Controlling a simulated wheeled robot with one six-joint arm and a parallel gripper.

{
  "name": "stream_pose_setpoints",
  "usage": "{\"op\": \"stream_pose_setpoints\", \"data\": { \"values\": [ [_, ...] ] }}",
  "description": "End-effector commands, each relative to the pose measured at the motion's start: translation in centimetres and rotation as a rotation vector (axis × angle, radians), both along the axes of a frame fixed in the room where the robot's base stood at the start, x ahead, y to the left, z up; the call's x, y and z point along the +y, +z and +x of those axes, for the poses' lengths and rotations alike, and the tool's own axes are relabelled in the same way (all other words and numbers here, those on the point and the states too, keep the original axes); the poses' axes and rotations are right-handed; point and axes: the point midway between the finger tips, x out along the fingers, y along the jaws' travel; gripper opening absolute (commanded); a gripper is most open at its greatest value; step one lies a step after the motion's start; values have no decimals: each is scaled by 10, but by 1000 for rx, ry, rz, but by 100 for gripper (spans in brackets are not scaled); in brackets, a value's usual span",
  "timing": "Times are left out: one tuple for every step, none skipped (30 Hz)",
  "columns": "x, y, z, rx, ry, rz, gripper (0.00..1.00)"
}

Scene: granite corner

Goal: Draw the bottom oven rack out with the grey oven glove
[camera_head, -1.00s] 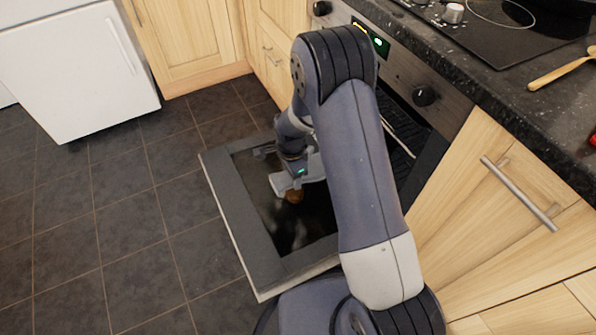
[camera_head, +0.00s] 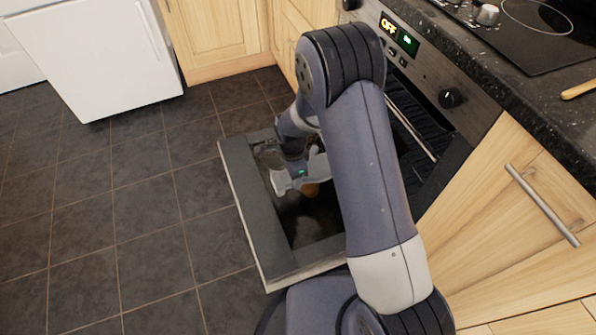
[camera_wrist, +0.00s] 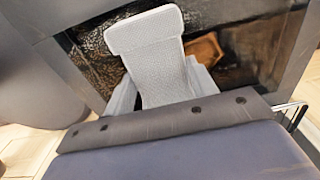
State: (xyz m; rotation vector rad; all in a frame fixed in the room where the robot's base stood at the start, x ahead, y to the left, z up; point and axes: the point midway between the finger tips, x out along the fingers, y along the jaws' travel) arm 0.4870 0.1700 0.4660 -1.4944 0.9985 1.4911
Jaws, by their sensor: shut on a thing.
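The oven door (camera_head: 279,268) is folded down flat, with dark glass in its frame. My gripper (camera_head: 297,176) is low over the door. It is shut on the light grey textured oven glove (camera_wrist: 146,62), which also shows as a pale patch in the head view (camera_head: 281,182). The fingertips are largely hidden by the glove. A wire rack end (camera_wrist: 291,112) shows at the right of the wrist view, and a pale rail (camera_head: 414,133) shows in the oven opening. I cannot tell whether the glove touches a rack.
A brown piece (camera_wrist: 205,48) shows beside the glove over the door. The dark worktop (camera_head: 520,100) and wooden cabinets (camera_head: 500,240) flank the oven at the right. A white appliance (camera_head: 95,55) stands at the back left. The tiled floor (camera_head: 130,200) at the left is clear.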

Motion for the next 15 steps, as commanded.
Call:
{"op": "stream_pose_setpoints", "data": {
  "values": [
    [5,0,-2,-1,3,0,27],
    [8,0,-3,-1,3,0,27],
    [11,0,-5,0,2,0,27],
    [13,0,-6,0,3,0,27],
    [16,0,-7,-1,3,0,27],
    [20,0,-8,-1,3,0,27],
    [22,0,-9,-1,2,0,27],
    [24,0,-10,-1,2,0,27],
    [28,0,-11,-1,3,0,27],
    [30,0,-12,0,3,0,27],
    [32,0,-13,0,3,0,27],
    [35,0,-14,0,2,0,27],
    [36,0,-15,0,1,0,27],
    [37,0,-16,0,1,0,27],
    [38,0,-16,0,1,0,27]
  ]
}}
